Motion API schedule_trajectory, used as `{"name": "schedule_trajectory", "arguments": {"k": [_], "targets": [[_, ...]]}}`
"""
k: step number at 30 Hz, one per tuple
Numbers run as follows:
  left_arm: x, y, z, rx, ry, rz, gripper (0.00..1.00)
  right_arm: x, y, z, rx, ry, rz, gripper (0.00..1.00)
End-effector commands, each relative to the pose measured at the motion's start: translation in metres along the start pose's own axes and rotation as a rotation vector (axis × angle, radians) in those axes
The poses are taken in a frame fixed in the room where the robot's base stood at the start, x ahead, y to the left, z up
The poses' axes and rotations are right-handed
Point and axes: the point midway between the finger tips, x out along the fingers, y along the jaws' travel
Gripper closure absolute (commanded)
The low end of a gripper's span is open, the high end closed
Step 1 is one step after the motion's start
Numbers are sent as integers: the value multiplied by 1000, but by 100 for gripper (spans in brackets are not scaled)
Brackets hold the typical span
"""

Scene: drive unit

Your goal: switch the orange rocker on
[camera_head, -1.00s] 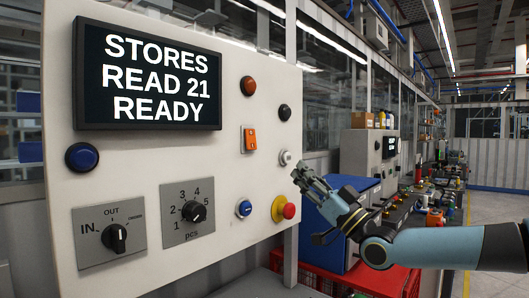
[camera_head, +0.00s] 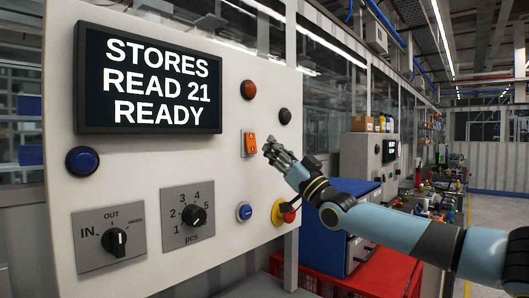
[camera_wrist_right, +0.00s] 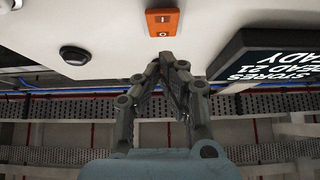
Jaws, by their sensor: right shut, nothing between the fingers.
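The orange rocker (camera_head: 250,142) sits in a small metal frame on the white panel, right of the display. In the right wrist view the rocker (camera_wrist_right: 163,22) shows at the top, just beyond the fingertips, with its markings visible. My right gripper (camera_head: 268,148) is shut and empty, its tips close to the rocker's right side in the head view. The right wrist view shows the gripper (camera_wrist_right: 167,58) with its fingertips together and a gap between them and the rocker. I cannot tell from these frames which way the rocker is tilted. My left gripper is not in view.
The panel also bears a display (camera_head: 150,80) reading "STORES READ 21 READY", a dark button (camera_head: 285,116), a blue button (camera_head: 244,212), a red and yellow stop button (camera_head: 284,212), a red lamp (camera_head: 248,90) and two rotary knobs (camera_head: 194,215). A blue box (camera_head: 325,235) stands behind my arm.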

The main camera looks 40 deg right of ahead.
Motion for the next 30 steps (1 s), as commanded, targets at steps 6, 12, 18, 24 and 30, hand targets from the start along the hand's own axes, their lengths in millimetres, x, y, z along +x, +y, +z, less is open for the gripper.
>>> {"name": "schedule_trajectory", "arguments": {"k": [6,12,18,24,30], "targets": [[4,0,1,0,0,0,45,15,1,20,2,-2,5,100],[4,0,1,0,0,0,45,20,0,26,1,-5,2,100],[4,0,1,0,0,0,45,20,0,26,1,-6,2,100],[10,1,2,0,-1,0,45,20,0,30,1,-5,2,100],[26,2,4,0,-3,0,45,23,0,37,2,9,3,100]]}}
